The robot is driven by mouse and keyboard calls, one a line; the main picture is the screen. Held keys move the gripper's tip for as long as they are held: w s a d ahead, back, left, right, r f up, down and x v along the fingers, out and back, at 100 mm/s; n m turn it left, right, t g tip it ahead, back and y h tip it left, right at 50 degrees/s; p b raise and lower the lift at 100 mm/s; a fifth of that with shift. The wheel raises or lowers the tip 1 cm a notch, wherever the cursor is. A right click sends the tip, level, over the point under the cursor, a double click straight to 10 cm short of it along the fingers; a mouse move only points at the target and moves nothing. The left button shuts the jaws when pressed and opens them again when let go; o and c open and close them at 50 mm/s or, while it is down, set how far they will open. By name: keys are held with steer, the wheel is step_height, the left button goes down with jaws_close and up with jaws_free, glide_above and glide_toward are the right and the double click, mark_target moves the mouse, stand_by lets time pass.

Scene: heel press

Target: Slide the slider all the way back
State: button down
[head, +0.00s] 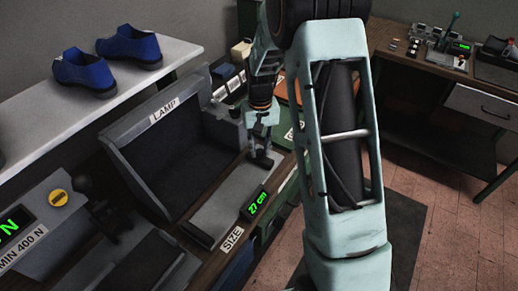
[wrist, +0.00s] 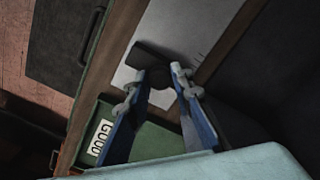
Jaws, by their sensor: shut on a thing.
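The size gauge is a pale grey plate (head: 222,208) on the bench, with a SIZE label (head: 232,239) and a green readout (head: 255,203) showing 27 cm. The slider (head: 263,161) is a dark piece at the plate's far end in the head view. My gripper (head: 259,146) points down at it. In the wrist view the slider (wrist: 149,56) is a dark bar across the pale plate (wrist: 172,27). My gripper's fingertips (wrist: 163,75) are closed on its middle, and the fingers hide part of it.
The LAMP box (head: 178,150) stands left of the gauge. Blue shoes (head: 130,46) rest on the shelf (head: 60,110) behind it. A green GOOD bin (wrist: 150,140) lies beside the bench edge. Another bench (head: 420,60) with a panel stands at right, across clear floor.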

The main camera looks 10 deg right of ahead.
steer(key=w+d, duration=0.2)
steer(key=shift+w+d, duration=0.4)
steer(key=shift+w+d+r, duration=0.1)
steer(key=c, duration=1.7)
jaws_free()
step_height(320, 180, up, 12)
steer(key=shift+f, duration=0.1)
